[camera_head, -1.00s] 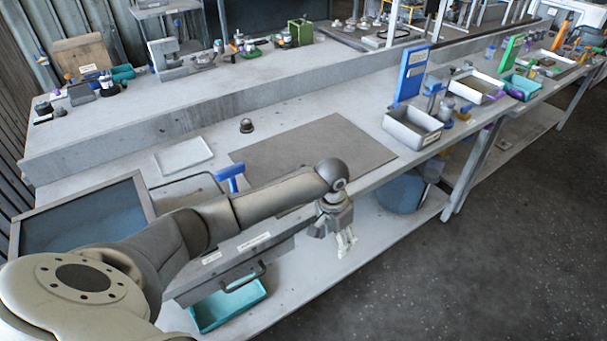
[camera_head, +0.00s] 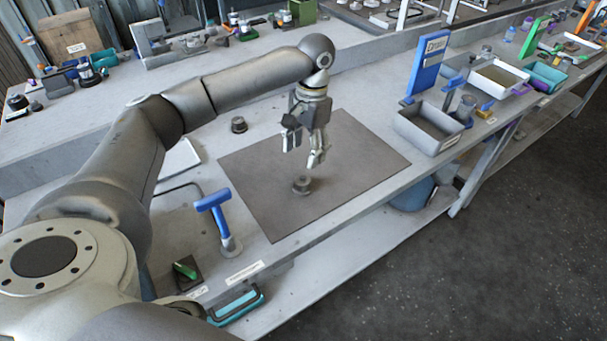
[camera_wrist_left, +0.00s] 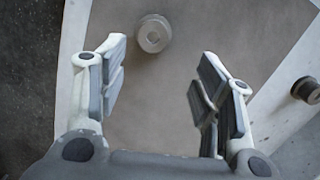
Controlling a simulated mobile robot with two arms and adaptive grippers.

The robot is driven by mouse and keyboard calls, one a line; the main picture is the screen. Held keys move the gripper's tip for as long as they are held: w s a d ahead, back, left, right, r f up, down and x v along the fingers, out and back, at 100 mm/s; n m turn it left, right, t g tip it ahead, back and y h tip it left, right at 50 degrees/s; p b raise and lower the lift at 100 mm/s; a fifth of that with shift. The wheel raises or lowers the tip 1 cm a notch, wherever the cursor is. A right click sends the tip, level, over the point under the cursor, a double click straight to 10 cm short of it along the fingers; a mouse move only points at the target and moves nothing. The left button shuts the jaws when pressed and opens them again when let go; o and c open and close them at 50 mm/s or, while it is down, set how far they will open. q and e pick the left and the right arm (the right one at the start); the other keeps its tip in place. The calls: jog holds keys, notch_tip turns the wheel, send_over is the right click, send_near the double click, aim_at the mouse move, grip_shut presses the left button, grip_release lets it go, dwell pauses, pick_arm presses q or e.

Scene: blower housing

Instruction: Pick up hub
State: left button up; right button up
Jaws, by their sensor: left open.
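A small grey round stepped part, which looks like the hub (camera_head: 301,185), lies on the dark mat (camera_head: 255,185) on the bench. In the left wrist view the hub (camera_wrist_left: 153,33) shows just beyond the fingertips, between their lines, with a hole in its top. My left gripper (camera_head: 302,153) points down above the mat, over and slightly behind the hub. Its fingers (camera_wrist_left: 163,58) are spread, with nothing between them. A second dark round part (camera_head: 239,124) sits off the mat, and also shows in the left wrist view (camera_wrist_left: 307,90). My right gripper is not in view.
A blue T-shaped handle (camera_head: 213,205) stands left of the mat. A grey bin (camera_head: 428,130) and a blue upright panel (camera_head: 428,62) stand to the right. A pale tray (camera_head: 180,160) is partly behind my arm. The mat around the hub is clear.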

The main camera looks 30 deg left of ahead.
aim_at(303, 180)
pick_arm(q)
jog(key=f, duration=0.1)
jog(key=s+f, duration=0.1)
jog(key=f, duration=0.1)
jog(key=shift+s+d, duration=0.25)
jog(key=shift+d, duration=0.05)
jog(key=shift+f, duration=0.35)
jog(key=f, duration=0.1)
jog(key=f+p, duration=0.1)
jog(key=f, duration=0.2)
jog(key=shift+s+d+f+p, duration=0.1)
jog(key=shift+s+f+p, duration=0.05)
jog(key=shift+s+p, duration=0.2)
jog(key=shift+f, duration=0.3)
jog(key=shift+w+f, duration=0.1)
jog(key=shift+c, duration=0.3)
jog(key=c, duration=0.9)
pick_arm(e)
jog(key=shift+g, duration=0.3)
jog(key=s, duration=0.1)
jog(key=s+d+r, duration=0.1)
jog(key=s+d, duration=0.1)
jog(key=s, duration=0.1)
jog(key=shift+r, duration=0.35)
